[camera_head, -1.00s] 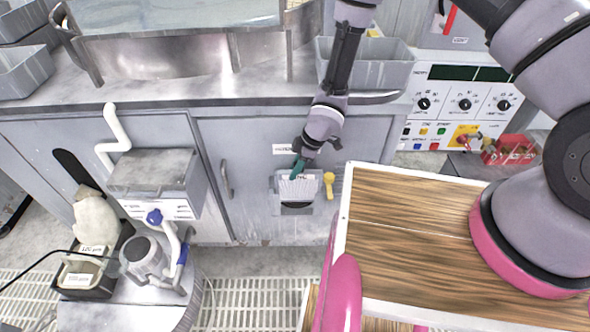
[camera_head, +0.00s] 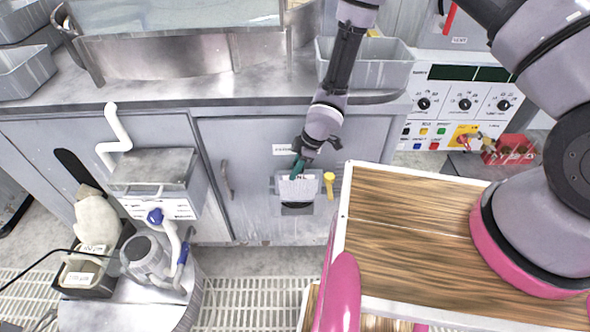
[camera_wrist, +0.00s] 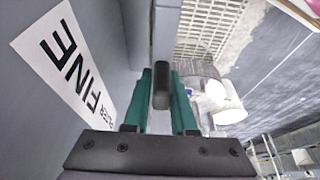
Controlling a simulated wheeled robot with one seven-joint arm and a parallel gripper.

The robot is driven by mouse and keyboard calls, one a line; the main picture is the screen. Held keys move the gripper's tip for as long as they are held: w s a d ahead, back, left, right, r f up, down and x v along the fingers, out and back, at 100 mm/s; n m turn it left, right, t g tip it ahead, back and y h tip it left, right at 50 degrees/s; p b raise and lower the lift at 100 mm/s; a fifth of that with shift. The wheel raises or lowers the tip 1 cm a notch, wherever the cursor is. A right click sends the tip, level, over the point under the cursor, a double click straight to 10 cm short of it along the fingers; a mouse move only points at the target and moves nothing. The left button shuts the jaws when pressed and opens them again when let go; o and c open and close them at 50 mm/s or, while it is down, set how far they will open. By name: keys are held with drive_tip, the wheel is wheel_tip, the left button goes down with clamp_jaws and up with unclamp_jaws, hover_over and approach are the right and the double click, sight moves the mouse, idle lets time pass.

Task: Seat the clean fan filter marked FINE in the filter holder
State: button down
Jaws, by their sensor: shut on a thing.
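The filter (camera_head: 297,187) is a pale, boxy piece with small dark lettering at its top, too small to read surely. It stands at the holder (camera_head: 297,208) on the grey cabinet door; I cannot tell how deep it sits. My gripper (camera_head: 298,166) reaches down to its top edge, with teal fingers. In the wrist view, the gripper (camera_wrist: 161,88) is shut on a dark upright tab (camera_wrist: 160,85), seemingly the filter's grip. A white label reading FINE FILTER (camera_wrist: 68,62) is on the grey surface left of the fingers; the filter body is hidden there.
A yellow handle (camera_head: 329,184) stands just right of the holder. A door handle (camera_head: 227,180) is to the left. A wood-topped surface (camera_head: 420,225) fills the lower right. A grey wall box (camera_head: 155,175) and a drum-topped stand (camera_head: 110,315) are at left.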

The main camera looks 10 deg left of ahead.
sight(298, 183)
drive_tip(key=shift+w+a, duration=0.3)
drive_tip(key=shift+w, duration=0.1)
drive_tip(key=shift+w+d+f, duration=0.1)
drive_tip(key=shift+w+f, duration=0.05)
drive_tip(key=shift+f, duration=0.45)
drive_tip(key=shift+w+f, duration=0.1)
drive_tip(key=shift+f, duration=0.8)
drive_tip(key=shift+s+f, duration=0.1)
drive_tip(key=shift+f, duration=0.25)
drive_tip(key=shift+s+f, duration=0.1)
drive_tip(key=shift+f, duration=0.2)
drive_tip(key=shift+s+f, duration=0.1)
drive_tip(key=shift+f, duration=0.95)
drive_tip(key=c, duration=0.7)
unclamp_jaws()
drive_tip(key=shift+f, duration=0.1)
drive_tip(key=shift+o, duration=0.2)
